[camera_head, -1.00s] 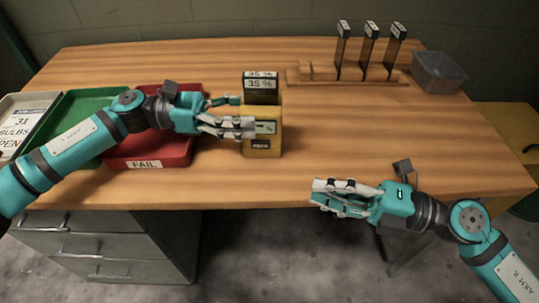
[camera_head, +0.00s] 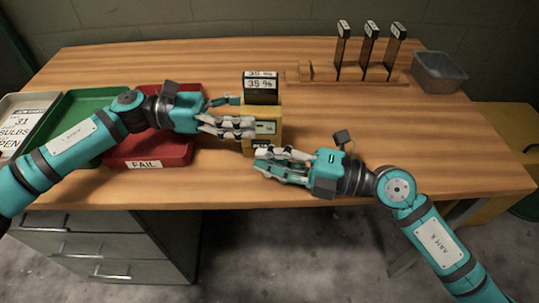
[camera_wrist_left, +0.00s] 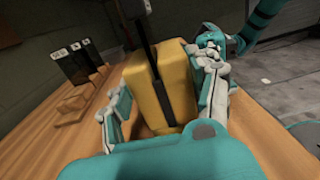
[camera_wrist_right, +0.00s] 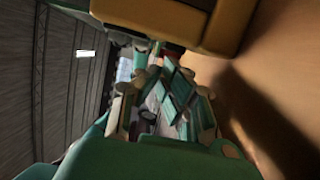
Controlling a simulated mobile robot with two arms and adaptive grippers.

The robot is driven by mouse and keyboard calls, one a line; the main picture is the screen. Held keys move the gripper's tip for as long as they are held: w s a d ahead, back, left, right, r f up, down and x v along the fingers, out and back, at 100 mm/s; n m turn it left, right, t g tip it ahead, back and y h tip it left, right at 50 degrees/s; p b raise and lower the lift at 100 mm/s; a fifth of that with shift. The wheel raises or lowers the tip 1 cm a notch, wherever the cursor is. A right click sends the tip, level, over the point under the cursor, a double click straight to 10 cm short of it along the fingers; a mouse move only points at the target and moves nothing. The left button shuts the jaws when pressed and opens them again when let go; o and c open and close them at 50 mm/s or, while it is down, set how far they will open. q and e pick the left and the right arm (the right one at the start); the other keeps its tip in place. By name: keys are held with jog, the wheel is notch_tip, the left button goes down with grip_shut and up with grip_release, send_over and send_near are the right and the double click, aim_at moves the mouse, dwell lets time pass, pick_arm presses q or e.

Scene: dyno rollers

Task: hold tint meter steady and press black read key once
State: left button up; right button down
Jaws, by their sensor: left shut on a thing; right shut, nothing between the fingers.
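The yellow tint meter (camera_head: 274,112) stands upright on the table with a dark "35 %" sample (camera_head: 261,90) in its top. My left gripper (camera_head: 250,126) is shut on the meter from its left side; in the left wrist view the meter's yellow body (camera_wrist_left: 160,90) sits between the fingers. My right gripper (camera_head: 262,161) is shut and empty at the lower front of the meter. Its fingertips overlap the lower front label in the head view, and I cannot tell whether they touch. The meter's yellow edge (camera_wrist_right: 229,22) shows above the fingers in the right wrist view. The black read key is not clearly visible.
A red FAIL tray (camera_head: 183,153) and a green tray (camera_head: 75,140) lie at the left. A wooden rack (camera_head: 300,76) with several dark samples and a clear bin (camera_head: 440,72) stand at the back right. The right side of the table is clear.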

pick_arm(q)
jog(key=shift+s, duration=0.1)
pick_arm(e)
jog(key=shift+w+d, duration=0.1)
jog(key=shift+w, duration=0.85)
pick_arm(q)
jog(key=shift+s+f, duration=0.1)
pick_arm(e)
jog(key=shift+s, duration=0.45)
jog(key=s, duration=0.3)
jog(key=shift+s+a+f, duration=0.1)
jog(key=shift+s+a, duration=0.05)
jog(key=shift+a, duration=0.05)
jog(key=v, duration=1)
pick_arm(q)
jog(key=shift+w, duration=0.2)
jog(key=o, duration=1)
jog(key=shift+a, duration=0.1)
